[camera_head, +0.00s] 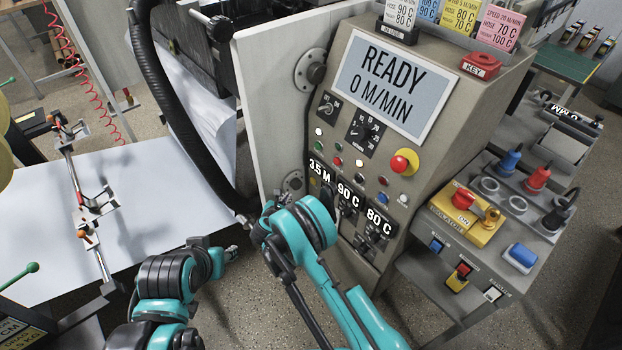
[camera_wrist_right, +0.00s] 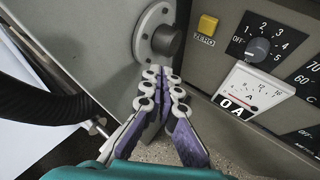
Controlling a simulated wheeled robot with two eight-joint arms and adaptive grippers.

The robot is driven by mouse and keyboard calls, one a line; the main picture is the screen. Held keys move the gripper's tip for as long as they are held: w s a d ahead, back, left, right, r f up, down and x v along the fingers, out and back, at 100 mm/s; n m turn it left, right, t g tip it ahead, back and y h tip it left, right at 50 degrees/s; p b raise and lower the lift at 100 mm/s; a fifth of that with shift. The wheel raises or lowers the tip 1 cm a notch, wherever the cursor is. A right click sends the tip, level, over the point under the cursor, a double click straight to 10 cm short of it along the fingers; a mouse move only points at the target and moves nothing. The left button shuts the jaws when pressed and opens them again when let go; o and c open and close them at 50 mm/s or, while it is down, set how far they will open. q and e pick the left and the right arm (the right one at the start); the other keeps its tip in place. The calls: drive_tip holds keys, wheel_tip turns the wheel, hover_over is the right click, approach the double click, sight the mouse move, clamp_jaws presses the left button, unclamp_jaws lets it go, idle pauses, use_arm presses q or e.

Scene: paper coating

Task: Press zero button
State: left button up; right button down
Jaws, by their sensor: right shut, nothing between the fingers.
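A yellow square button (camera_wrist_right: 207,25) with a small label that seems to read ZERO is on the grey panel in the right wrist view. I cannot make it out in the head view. My right gripper (camera_wrist_right: 161,76) is shut and empty, its tips pointing up toward a round metal boss, left of and below the yellow button and apart from it. In the head view, my right arm's teal links largely hide this gripper beside the machine's lower left edge. My left gripper (camera_head: 231,253) is low on the left, too small to read its fingers.
The control panel has a READY 0 M/MIN screen (camera_head: 390,85), a red emergency knob (camera_head: 403,162) and several small buttons. In the wrist view, a dial (camera_wrist_right: 257,49) and a 0 A meter (camera_wrist_right: 243,92) sit right of the button. A black hose (camera_wrist_right: 45,104) runs along the left.

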sight(313, 181)
drive_tip(key=shift+a+f, duration=0.1)
drive_tip(key=shift+f, duration=0.05)
drive_tip(key=w+d, duration=0.5)
drive_tip(key=d, duration=0.2)
idle(0.6)
drive_tip(key=shift+w+d, duration=0.15)
drive_tip(key=shift+d, duration=0.05)
idle(1.2)
drive_tip(key=shift+w+d, duration=0.15)
drive_tip(key=shift+d, duration=0.05)
drive_tip(key=shift+w+d, duration=0.25)
drive_tip(key=shift+d, duration=0.05)
idle(0.9)
drive_tip(key=shift+a, duration=0.1)
drive_tip(key=shift+s+a, duration=0.5)
drive_tip(key=shift+a, duration=0.05)
